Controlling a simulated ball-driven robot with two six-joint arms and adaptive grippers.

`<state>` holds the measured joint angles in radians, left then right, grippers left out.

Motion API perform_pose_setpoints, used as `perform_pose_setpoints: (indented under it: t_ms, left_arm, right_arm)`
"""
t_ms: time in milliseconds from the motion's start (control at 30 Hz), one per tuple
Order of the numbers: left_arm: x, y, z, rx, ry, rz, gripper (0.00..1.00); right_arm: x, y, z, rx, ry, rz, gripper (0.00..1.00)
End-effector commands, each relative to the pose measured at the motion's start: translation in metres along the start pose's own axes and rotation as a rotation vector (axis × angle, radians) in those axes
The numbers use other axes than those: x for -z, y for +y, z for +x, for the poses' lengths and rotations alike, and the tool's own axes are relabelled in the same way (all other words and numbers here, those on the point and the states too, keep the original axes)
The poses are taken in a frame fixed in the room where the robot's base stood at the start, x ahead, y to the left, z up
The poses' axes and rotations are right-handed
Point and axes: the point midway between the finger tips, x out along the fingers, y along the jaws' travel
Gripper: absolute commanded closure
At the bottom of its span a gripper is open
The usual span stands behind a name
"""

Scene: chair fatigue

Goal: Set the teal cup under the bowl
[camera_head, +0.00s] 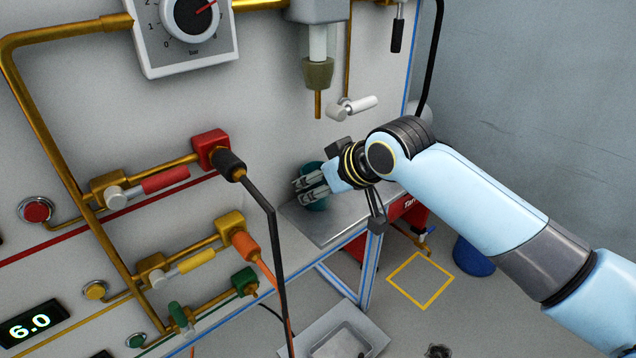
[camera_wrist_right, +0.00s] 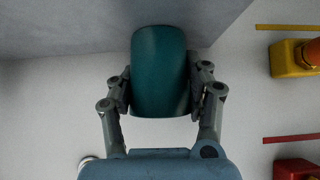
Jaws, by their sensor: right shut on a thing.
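The teal cup (camera_head: 311,168) is at the metal shelf (camera_head: 343,222) by the panel, partly hidden behind my right gripper (camera_head: 308,187). My right gripper is shut on the cup, with a finger on either side of it. In the right wrist view the cup (camera_wrist_right: 159,72) sits between the two fingers (camera_wrist_right: 160,92). I cannot tell if its base touches the shelf. The bowl (camera_head: 318,73) is a cloudy olive cup-shaped part under a grey housing, with a brass tube pointing down. It is above the cup in the head view. My left gripper is not in view.
A white-handled valve (camera_head: 352,107) sticks out right of the bowl. Brass pipes with red, yellow and green valves fill the panel's left. A black hose (camera_head: 275,230) hangs in front. A blue bucket-like object (camera_head: 473,257) and a yellow floor square (camera_head: 421,304) are below right.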

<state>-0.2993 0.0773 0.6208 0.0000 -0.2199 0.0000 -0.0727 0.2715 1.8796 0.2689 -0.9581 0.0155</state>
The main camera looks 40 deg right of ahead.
Motion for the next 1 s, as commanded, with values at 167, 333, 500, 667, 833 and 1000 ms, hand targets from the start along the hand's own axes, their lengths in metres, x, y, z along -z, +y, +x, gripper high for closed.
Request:
perform_pose_setpoints:
  t_ms: [167, 333, 500, 667, 833, 1000]
  left_arm:
    - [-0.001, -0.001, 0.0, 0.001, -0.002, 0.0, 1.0]
    - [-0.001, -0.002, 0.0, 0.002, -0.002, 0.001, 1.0]
    - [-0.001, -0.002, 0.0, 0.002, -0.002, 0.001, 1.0]
    - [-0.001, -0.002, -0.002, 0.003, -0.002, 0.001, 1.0]
    - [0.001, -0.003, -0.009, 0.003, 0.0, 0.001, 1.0]
    - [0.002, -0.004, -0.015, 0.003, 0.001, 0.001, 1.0]
  right_arm:
    - [0.0, 0.0, 0.0, 0.0, 0.0, 0.0, 0.38]
    - [0.0, 0.0, 0.0, 0.0, 0.0, 0.0, 0.25]
    - [0.0, 0.0, 0.0, 0.0, 0.0, 0.0, 0.25]
    - [0.001, 0.001, -0.011, -0.002, 0.001, -0.002, 0.25]
    - [0.001, 0.001, -0.045, -0.002, 0.001, -0.005, 0.25]
    - [0.001, 0.001, -0.084, -0.002, 0.0, -0.006, 0.25]
